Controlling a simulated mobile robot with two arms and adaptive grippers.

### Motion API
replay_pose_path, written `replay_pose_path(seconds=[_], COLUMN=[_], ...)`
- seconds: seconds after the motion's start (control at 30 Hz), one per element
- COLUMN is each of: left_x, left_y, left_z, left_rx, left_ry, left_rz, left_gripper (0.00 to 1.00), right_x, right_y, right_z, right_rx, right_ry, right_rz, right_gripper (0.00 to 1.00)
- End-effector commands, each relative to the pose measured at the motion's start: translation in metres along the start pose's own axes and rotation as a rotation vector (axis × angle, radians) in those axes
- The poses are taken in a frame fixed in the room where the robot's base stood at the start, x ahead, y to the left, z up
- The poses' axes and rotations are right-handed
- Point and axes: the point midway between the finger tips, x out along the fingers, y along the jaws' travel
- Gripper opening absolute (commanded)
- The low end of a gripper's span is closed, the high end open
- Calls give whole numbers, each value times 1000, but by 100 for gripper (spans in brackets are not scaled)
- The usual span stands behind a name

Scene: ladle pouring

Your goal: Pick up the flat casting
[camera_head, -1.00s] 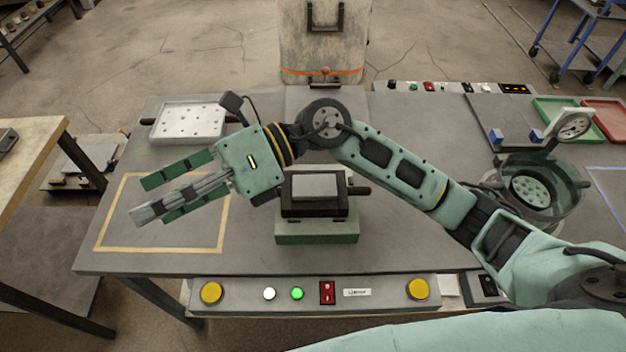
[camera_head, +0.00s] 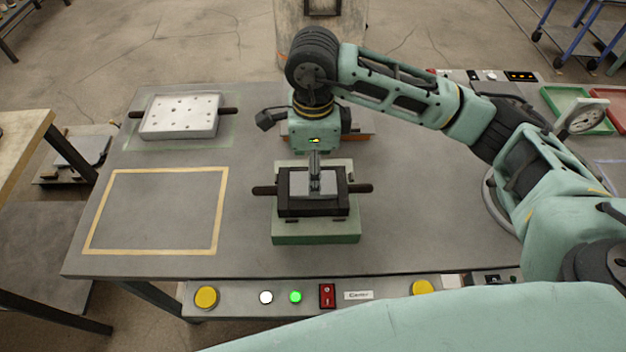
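The flat casting (camera_head: 299,182) is a pale grey rectangular plate. It lies in a dark block (camera_head: 313,210) with black side handles, on a green base (camera_head: 316,239) at the middle of the table. My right gripper (camera_head: 315,184) points down over the casting from behind. Its grey finger part covers the middle of the plate, and its tip appears at or just above the surface. Whether it touches is unclear. The fingers line up with the view, so their opening is hidden. My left gripper is not in view.
A yellow-taped rectangle (camera_head: 218,215) on the left of the table is empty. A light perforated tray (camera_head: 182,113) with black handles stands behind it. A button panel (camera_head: 240,298) runs along the front edge. A dial gauge (camera_head: 587,116) and bins stand at right.

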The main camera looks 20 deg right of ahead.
Motion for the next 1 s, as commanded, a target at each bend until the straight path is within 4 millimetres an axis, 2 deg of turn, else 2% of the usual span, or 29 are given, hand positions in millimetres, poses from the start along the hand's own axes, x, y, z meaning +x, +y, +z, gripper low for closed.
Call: replay_pose_path(seconds=[0.1, 0.23, 0.53, 1.0], left_x=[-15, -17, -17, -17], left_y=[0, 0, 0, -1], left_z=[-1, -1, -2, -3], left_rx=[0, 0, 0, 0], left_ry=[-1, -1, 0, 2], left_rz=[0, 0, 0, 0], left_gripper=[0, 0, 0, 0], right_x=[16, 34, 40, 40], right_y=[5, 4, 3, 3], right_z=[0, 0, 1, 1], right_rx=[0, 0, 0, 0], right_ry=[2, -1, -2, -3], right_rz=[7, 4, 2, 2], right_gripper=[70, 70, 70, 28])
